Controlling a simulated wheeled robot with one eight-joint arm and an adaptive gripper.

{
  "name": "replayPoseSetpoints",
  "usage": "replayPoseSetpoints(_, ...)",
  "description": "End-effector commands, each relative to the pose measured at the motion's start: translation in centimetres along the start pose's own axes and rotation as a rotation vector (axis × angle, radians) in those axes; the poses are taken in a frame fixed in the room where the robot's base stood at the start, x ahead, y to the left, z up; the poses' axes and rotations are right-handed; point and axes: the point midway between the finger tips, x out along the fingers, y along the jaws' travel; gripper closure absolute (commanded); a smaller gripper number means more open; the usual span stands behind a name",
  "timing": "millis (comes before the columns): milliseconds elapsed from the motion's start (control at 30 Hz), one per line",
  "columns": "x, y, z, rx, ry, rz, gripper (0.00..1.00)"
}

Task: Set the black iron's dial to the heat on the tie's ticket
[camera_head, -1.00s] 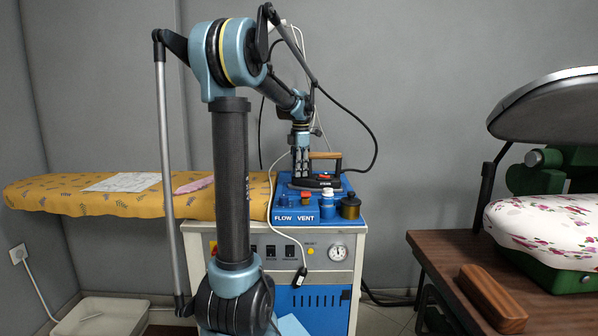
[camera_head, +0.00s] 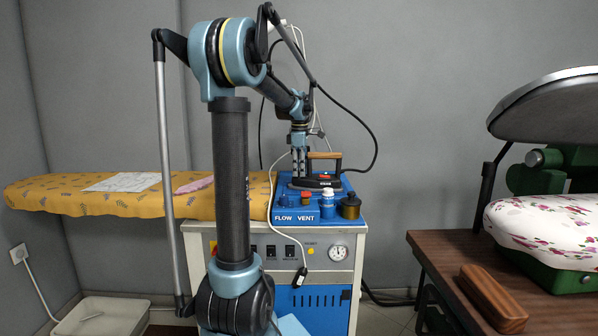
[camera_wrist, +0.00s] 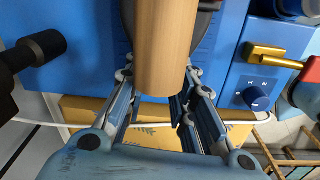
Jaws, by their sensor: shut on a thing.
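The black iron (camera_head: 322,182) stands on the blue top of the steam unit, its wooden handle (camera_head: 325,155) upward. In the wrist view the handle (camera_wrist: 165,45) crosses in front of my fingers. My gripper (camera_head: 299,176) reaches down beside the handle at the iron's left end. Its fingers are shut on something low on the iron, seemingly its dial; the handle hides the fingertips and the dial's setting. A white printed sheet (camera_head: 122,182) and a pink cloth (camera_head: 195,185) lie on the yellow ironing board; the print is too small to read. I cannot pick out the tie or its ticket.
A blue marked knob (camera_wrist: 257,97) shows in the wrist view. A black cable loops behind the iron. A press stands right.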

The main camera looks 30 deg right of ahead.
Motion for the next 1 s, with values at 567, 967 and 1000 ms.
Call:
replayPoseSetpoints(567,0.0,-0.1,-0.1,-0.002,0.003,-0.002,0.55)
replayPoseSetpoints(967,-2.6,-0.1,0.0,-0.002,0.001,-0.001,0.55)
replayPoseSetpoints(1000,-3.4,-0.1,0.0,-0.002,0.001,-0.001,0.55)
